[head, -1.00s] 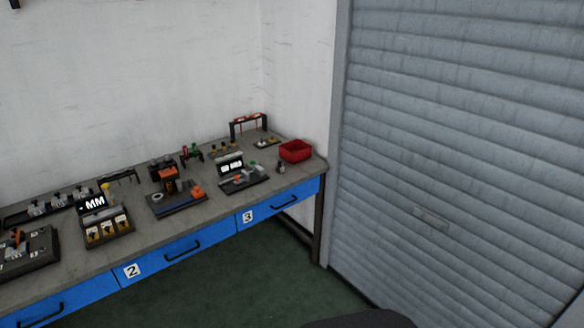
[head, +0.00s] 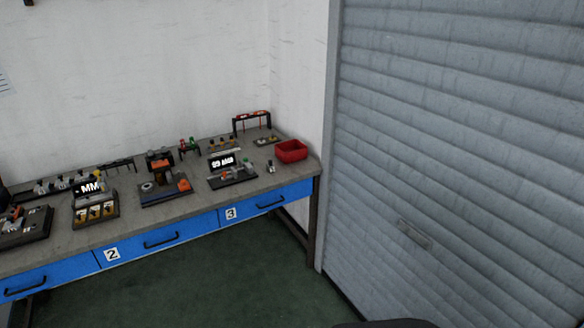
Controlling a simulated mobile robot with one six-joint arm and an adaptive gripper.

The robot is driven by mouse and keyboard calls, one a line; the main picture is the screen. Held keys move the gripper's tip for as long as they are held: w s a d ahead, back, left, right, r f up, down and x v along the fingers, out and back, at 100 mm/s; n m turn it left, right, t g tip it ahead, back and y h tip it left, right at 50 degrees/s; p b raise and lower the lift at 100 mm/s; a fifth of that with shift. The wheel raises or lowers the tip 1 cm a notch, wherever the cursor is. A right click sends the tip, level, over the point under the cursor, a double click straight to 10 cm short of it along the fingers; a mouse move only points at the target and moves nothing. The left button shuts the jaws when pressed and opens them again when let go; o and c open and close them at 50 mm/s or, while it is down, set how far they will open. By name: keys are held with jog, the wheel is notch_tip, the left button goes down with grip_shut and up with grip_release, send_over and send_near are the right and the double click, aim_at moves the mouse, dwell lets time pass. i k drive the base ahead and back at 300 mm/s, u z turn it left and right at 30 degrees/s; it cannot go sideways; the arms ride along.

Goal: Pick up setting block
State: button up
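I cannot tell for certain which thing is the setting block; the parts on the workbench (head: 130,227) are small at this distance. A small dark upright piece with a light top (head: 270,167) stands just left of the red bin. A fixture with a lit display (head: 222,162) stands behind drawer 3, with small green and orange parts on its base. My gripper is not in view.
A red bin (head: 291,151) sits at the bench's right end. A black press-like fixture (head: 160,168) and an MM display (head: 90,188) stand further left. Blue drawers (head: 160,240) front the bench. Green floor (head: 200,290) is open before it. A grey shutter (head: 450,170) bounds the right.

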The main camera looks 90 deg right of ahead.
aim_at(270, 167)
jog(key=k, duration=1.6)
jog(key=z, duration=1.6)
jog(key=i, duration=1.2)
jog(key=z, duration=0.1)
